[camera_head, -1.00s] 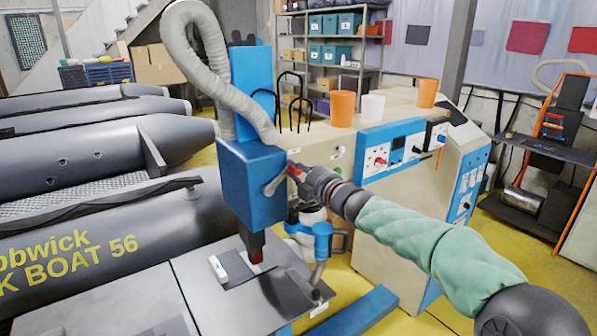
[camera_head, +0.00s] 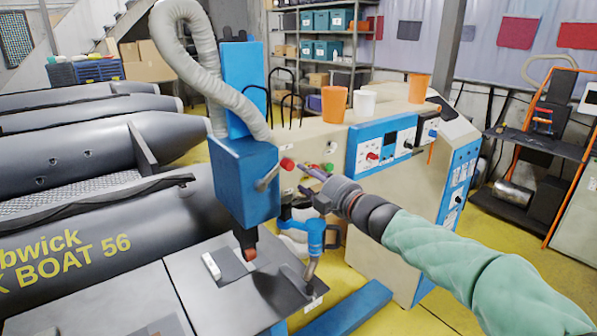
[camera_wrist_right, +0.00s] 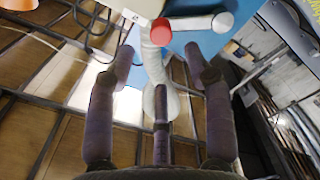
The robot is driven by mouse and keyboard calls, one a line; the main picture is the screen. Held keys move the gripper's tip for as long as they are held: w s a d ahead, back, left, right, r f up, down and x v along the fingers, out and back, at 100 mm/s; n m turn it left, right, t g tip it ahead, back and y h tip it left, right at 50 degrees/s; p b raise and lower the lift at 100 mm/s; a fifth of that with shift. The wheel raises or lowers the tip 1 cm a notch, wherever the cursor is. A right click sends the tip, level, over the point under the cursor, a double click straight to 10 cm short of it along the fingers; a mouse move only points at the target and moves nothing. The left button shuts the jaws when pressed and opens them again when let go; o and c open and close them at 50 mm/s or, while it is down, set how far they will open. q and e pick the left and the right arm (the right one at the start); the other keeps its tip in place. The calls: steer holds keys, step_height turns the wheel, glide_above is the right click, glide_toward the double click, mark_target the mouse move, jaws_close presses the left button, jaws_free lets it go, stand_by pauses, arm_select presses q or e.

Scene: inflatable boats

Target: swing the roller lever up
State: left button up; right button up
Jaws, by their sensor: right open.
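The roller lever (camera_head: 267,178) is a short grey bar with a red knob (camera_head: 287,163) on the blue machine head (camera_head: 245,190). It slants up and to the right. A small reddish roller (camera_head: 249,253) is under the head, close above the work plate; I cannot tell if it touches. My right gripper (camera_head: 307,179) is open and empty, just right of the knob and apart from it. In the right wrist view the lever (camera_wrist_right: 205,22) and knob (camera_wrist_right: 160,32) lie beyond my spread fingers (camera_wrist_right: 160,75). My left gripper is out of view.
The dark work plate (camera_head: 285,285) lies below the head. The beige cabinet (camera_head: 400,220) with control panels stands behind my right arm, with orange cups (camera_head: 334,104) on top. Grey inflatable boats (camera_head: 90,235) fill the left side.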

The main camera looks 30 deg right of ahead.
steer(key=shift+s+d, duration=0.15)
steer(key=shift+s, duration=1.6)
